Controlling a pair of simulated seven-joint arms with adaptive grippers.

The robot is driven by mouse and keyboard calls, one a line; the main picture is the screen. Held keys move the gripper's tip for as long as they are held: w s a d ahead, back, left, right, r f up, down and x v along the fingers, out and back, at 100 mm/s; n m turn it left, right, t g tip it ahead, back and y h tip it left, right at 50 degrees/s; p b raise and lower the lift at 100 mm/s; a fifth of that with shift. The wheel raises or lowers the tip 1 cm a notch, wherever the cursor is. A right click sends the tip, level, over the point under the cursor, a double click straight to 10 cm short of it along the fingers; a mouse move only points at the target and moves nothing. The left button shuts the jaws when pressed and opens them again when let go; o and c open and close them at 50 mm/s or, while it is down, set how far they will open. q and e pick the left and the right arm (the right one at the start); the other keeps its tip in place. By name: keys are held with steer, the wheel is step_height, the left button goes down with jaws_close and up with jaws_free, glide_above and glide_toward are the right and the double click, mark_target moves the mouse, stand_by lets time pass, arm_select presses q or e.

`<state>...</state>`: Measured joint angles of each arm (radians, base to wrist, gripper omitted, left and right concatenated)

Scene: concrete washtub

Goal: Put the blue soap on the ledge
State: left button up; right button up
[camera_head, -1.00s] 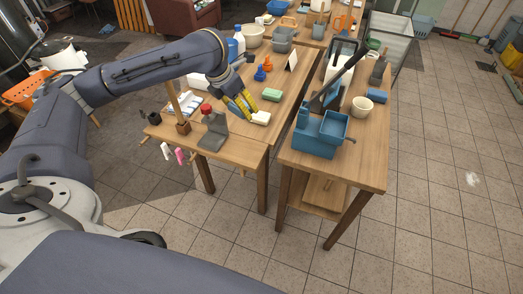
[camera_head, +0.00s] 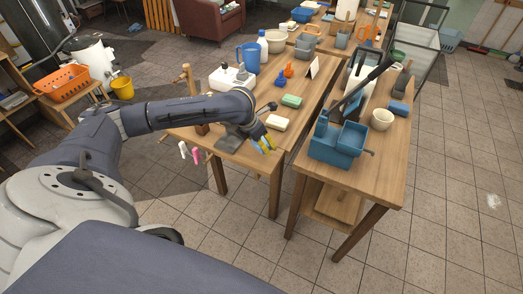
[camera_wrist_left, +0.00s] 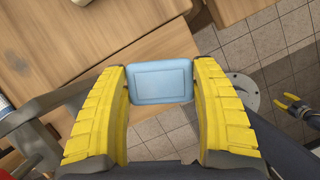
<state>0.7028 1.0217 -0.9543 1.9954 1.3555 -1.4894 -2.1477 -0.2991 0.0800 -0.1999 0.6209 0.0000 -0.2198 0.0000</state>
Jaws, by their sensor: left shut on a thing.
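My left gripper (camera_head: 265,143) is shut on the blue soap (camera_wrist_left: 160,82), a pale blue block with rounded corners, gripped by its sides between the yellow fingers. In the head view the gripper hangs near the right front corner of the left table, and the fingers mostly hide the soap. In the wrist view the soap is above the floor, near the table edge. I cannot tell which part is the ledge. My right gripper (camera_wrist_left: 290,104) shows at the right of the wrist view, its yellow fingers apart, empty.
A cream soap (camera_head: 277,122) and a green soap (camera_head: 291,101) lie on the left table (camera_head: 230,165). A blue block (camera_head: 398,107) and a cream bowl (camera_head: 381,119) are on the right table. A narrow gap separates the tables.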

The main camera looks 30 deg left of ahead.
mark_target(261, 151)
arm_select(q)
steer(key=shift+f, duration=2.25)
steer(key=shift+f, duration=0.1)
steer(key=o, duration=1.2)
steer(key=shift+o, duration=0.2)
steer(key=shift+s+r, duration=0.15)
steer(key=shift+r, duration=0.4)
steer(key=v, duration=1.1)
